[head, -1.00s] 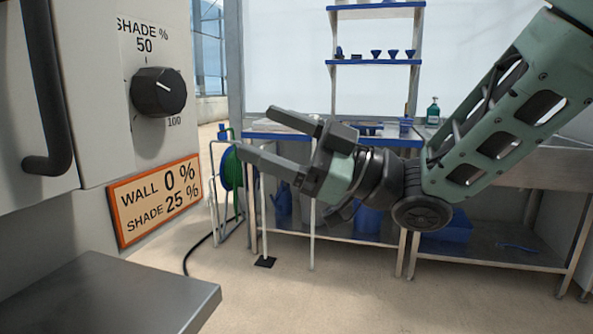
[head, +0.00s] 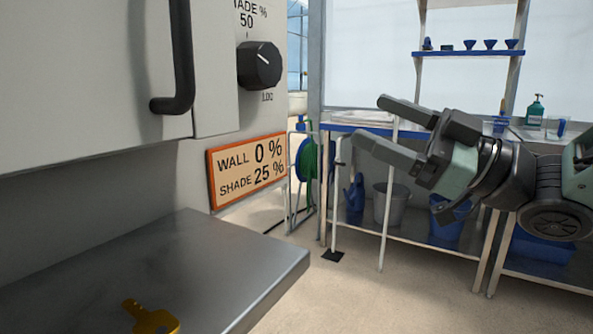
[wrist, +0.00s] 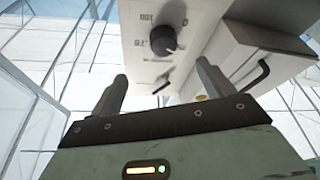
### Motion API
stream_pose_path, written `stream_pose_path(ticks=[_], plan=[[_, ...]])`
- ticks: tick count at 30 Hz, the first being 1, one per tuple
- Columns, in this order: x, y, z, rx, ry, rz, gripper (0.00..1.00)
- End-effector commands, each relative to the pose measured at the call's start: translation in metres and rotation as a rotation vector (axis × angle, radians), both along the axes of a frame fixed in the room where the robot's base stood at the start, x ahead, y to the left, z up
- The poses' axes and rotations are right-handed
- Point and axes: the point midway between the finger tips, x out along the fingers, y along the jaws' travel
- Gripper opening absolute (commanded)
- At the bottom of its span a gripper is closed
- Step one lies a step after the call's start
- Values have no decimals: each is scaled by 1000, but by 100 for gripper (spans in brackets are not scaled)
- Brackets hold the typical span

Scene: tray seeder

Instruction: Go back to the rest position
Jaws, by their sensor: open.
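My gripper (head: 375,125) is open and empty in the head view, its two fingers pointing left in front of the blue-edged bench. It is held in the air, apart from the control cabinet on the left. In the wrist view my gripper (wrist: 160,92) also shows with its fingers spread and nothing between them. The cabinet's black shade knob (head: 260,66) is left of my gripper in the head view, and the knob (wrist: 162,39) shows beyond the fingertips in the wrist view.
The cabinet has a black handle (head: 178,60) and an orange-framed sign (head: 247,170) reading wall 0 %, shade 25 %. A steel ledge (head: 200,265) juts out below, with a yellow key-like piece (head: 150,318) on it. A bench (head: 340,128) and hose reel (head: 307,160) stand behind. Floor is clear between.

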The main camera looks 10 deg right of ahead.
Motion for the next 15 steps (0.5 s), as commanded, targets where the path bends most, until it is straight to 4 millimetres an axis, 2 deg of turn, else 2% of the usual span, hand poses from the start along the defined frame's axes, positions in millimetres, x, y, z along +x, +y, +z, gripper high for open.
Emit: stream_pose_path(ticks=[5,9,12,15], plan=[[32,15,-37,-103,163,-154,80],[51,23,-85,-225,365,-300,80],[52,26,-123,-323,524,-385,80],[40,27,-162,-432,690,-451,80]])
